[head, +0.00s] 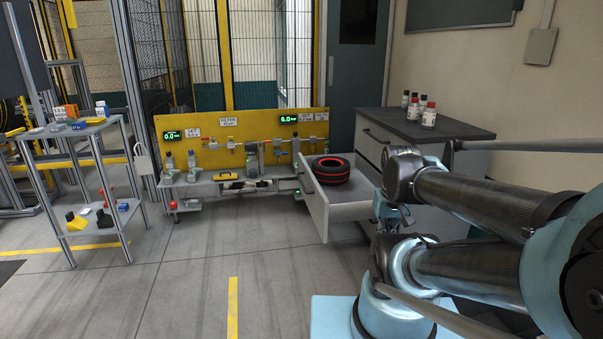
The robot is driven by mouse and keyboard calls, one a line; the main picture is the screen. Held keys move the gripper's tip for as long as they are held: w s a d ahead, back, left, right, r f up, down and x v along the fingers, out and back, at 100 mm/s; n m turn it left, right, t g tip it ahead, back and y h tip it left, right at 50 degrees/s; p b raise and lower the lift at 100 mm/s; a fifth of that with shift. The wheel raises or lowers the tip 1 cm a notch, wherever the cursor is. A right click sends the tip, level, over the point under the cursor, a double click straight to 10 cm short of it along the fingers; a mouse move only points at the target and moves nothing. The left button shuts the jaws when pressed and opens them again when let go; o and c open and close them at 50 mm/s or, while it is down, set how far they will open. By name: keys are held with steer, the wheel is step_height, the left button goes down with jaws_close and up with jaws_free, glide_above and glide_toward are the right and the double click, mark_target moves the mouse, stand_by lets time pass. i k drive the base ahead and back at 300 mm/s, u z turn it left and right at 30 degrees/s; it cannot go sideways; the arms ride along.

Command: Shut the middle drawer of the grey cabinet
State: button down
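The grey cabinet (366,150) stands right of centre against the wall, with a dark top. A drawer (316,209) below its top drawer is pulled well out, its front facing left. A black tyre with red rings (331,170) lies in the open drawer, near its front. The top drawer looks shut. The lower part of the cabinet is hidden behind my arm. What seems to be my gripper (392,212) shows only in small part, below the forearm and right of the open drawer. Its fingers cannot be made out, and no contact with the drawer is visible.
Several small bottles (428,116) stand on the cabinet top. A yellow-backed workbench (220,157) stands behind the drawer, close to its front. A shelf trolley (96,188) with small items is at the left. The floor left of the drawer is clear.

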mark_target(352, 201)
steer(key=u, duration=0.25)
steer(key=i, duration=1.3)
steer(key=u, duration=0.25)
